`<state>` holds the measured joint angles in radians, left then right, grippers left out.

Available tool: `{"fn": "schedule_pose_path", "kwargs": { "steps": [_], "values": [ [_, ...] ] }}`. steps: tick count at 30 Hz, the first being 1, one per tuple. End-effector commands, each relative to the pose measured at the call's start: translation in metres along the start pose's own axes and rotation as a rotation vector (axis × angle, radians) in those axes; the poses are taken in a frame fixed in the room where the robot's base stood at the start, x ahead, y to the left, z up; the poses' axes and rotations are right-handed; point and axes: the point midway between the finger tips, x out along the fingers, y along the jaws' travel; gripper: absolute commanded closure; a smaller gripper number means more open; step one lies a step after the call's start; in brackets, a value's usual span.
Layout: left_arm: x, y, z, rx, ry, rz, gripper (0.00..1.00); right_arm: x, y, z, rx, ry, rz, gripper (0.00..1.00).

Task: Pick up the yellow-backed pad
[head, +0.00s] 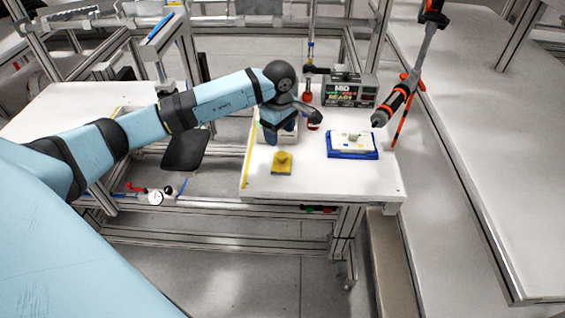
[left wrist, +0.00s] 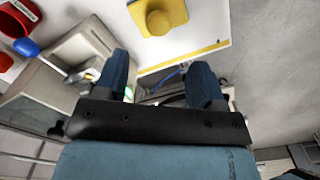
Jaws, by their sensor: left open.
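The yellow-backed pad (head: 283,168) lies on the white table near its front left edge. It is a flat yellow square with a rounded yellow knob on top. In the left wrist view it shows at the top (left wrist: 170,12), beyond the fingertips. My left gripper (head: 281,133) hangs over the table just behind the pad, pointing down. Its two blue fingers are spread and empty in the left wrist view (left wrist: 161,82), and apart from the pad. My right gripper is not in view.
A blue tray (head: 352,155) with white contents stands right of the pad. A dark labelled box (head: 350,90) stands at the back. An orange-and-black tool (head: 395,103) hangs above the table's right side. A white-and-blue item is partly hidden behind my gripper. The table's front right is clear.

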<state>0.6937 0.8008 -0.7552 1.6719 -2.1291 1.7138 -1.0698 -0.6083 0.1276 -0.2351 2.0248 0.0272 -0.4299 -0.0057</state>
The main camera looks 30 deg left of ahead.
Motion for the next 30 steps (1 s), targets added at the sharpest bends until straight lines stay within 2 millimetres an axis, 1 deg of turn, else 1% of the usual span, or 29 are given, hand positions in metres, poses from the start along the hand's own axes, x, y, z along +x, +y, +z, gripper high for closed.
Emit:
{"fn": "schedule_pose_path", "kwargs": {
  "steps": [1,4,6,11,18,20,23,29,30],
  "values": [
    [0.011,-0.001,0.001,0.000,-0.001,-0.004,0.37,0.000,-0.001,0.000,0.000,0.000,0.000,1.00],
    [0.026,0.000,0.000,-0.001,-0.001,-0.002,0.37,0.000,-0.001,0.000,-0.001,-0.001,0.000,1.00],
    [0.033,0.000,0.001,-0.001,-0.002,-0.001,0.37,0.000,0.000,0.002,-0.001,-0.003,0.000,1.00],
    [0.042,0.000,0.002,0.001,-0.002,0.000,0.37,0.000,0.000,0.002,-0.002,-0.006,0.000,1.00],
    [0.077,0.002,0.005,-0.001,-0.003,-0.002,0.37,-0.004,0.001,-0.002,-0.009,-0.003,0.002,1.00],
    [0.084,0.002,0.004,-0.002,-0.003,-0.002,0.37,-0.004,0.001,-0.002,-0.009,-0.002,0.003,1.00],
    [0.089,0.002,0.004,0.000,-0.002,0.001,0.37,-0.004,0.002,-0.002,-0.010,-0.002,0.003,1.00],
    [0.090,0.003,0.004,0.000,-0.001,0.002,0.37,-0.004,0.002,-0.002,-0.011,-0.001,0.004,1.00],
    [0.090,0.003,0.004,0.000,-0.001,0.002,0.41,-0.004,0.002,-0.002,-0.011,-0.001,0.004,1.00]
  ]
}}
